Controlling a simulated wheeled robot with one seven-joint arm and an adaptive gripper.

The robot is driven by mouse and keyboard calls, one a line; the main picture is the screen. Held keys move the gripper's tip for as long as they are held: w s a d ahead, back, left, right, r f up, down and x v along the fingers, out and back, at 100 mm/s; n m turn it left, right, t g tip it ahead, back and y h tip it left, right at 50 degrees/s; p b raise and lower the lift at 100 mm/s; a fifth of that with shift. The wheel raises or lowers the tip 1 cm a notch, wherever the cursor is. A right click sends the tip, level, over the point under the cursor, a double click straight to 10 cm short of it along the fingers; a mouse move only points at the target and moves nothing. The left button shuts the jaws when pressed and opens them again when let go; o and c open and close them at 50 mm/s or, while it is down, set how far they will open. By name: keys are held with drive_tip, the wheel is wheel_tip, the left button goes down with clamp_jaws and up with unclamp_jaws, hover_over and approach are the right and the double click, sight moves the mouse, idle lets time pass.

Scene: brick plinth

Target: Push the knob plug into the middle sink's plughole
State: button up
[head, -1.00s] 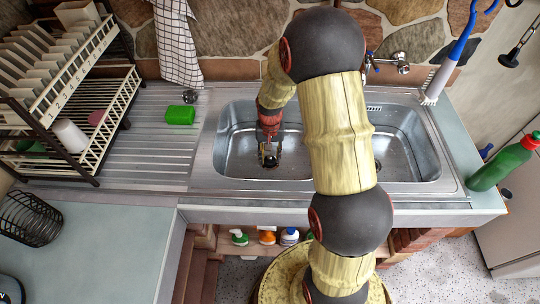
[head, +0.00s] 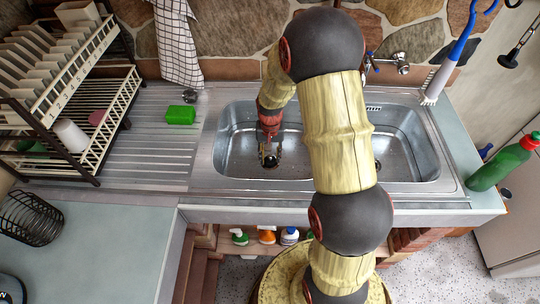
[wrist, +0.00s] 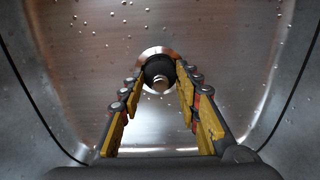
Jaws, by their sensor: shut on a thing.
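The knob plug (wrist: 160,72) is dark and round with a pale metal knob, and it sits between the fingertips of my gripper (wrist: 160,82). My gripper is shut on it. In the head view my gripper (head: 268,158) points down into the left basin of the steel sink (head: 225,150), low over its floor. In the wrist view a shiny ring, apparently the plughole rim (wrist: 152,52), shows just behind the plug. The plug covers most of it, and I cannot tell whether the plug is seated or above it.
My arm hides the sink's centre. The right basin (head: 405,150) looks empty. A green block (head: 181,112) lies on the drainboard beside a dish rack (head: 100,165). A tap (head: 395,62) is at the back.

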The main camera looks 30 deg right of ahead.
drive_tip(key=shift+f, duration=0.35)
idle(0.3)
drive_tip(key=o, duration=1.2)
drive_tip(key=shift+c, duration=0.2)
wheel_tip(320, 180, up, 12)
drive_tip(key=s+a+r+n+t, duration=0.2)
drive_tip(key=s+a+r+n, duration=0.1)
drive_tip(key=s+a+r, duration=0.4)
drive_tip(key=s+a+r+n+t, duration=0.3)
drive_tip(key=s+a+r, duration=0.4)
drive_tip(key=s+r, duration=0.6)
drive_tip(key=shift+s+a+n+t, duration=0.2)
drive_tip(key=shift+s+n+t, duration=0.1)
drive_tip(key=shift+s+n, duration=0.15)
